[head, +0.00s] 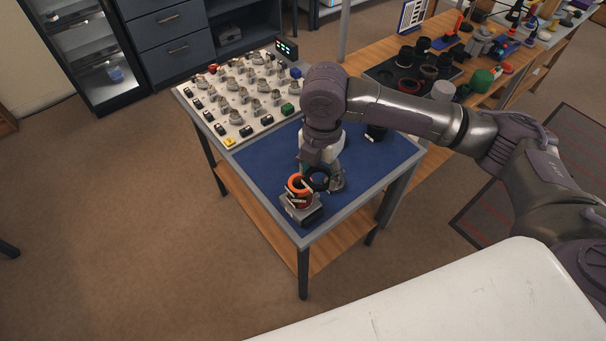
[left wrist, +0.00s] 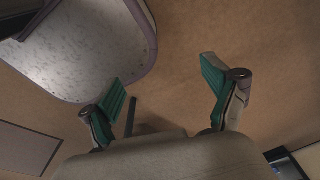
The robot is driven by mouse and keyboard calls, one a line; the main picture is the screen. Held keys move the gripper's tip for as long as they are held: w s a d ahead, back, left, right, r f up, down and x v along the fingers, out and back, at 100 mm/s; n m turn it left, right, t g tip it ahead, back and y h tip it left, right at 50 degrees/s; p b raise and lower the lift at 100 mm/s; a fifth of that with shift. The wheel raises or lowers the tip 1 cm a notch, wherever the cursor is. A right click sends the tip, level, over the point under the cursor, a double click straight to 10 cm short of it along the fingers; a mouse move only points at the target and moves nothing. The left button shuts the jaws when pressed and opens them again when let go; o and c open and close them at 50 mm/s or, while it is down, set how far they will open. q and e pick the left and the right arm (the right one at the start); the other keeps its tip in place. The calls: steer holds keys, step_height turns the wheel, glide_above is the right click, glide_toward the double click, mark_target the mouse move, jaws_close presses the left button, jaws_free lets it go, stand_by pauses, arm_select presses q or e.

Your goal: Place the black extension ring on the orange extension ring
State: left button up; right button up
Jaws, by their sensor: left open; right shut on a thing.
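The orange extension ring (head: 293,189) sits on top of a short stack near the front corner of the blue mat. Red and grey parts show under it. My right gripper (head: 322,172) comes down from above and is shut on the black extension ring (head: 319,187). The black ring is just right of the orange ring in the picture. I cannot tell whether the two rings touch. The gripper's fingertips are partly hidden. My left gripper (left wrist: 163,92) is open and empty in the left wrist view, above the brown floor and away from the table.
The stack stands on a grey base (head: 301,214). The blue mat (head: 262,165) is mostly clear on the left. A white board with several metal parts (head: 222,123) lies behind. A dark part (head: 376,133) stands at the mat's far right. A wooden bench (head: 432,115) holds a black tray.

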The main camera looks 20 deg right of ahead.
steer(key=p, duration=0.1)
glide_above(300, 183)
step_height(300, 183, down, 4)
steer(key=shift+s+r, duration=0.15)
steer(key=shift+r, duration=0.1)
steer(key=shift+f, duration=0.2)
steer(key=f+p, duration=0.1)
steer(key=f, duration=0.2)
steer(key=shift+w, duration=0.2)
steer(key=shift+f, duration=0.45)
arm_select(q)
steer(key=r, duration=0.1)
steer(key=s+r, duration=0.1)
steer(key=shift+s+a+r, duration=0.2)
steer(key=shift+r, duration=0.1)
arm_select(e)
steer(key=shift+f, duration=0.1)
arm_select(q)
steer(key=shift+w, duration=0.15)
arm_select(e)
steer(key=shift+f, duration=0.1)
steer(key=o, duration=1.2)
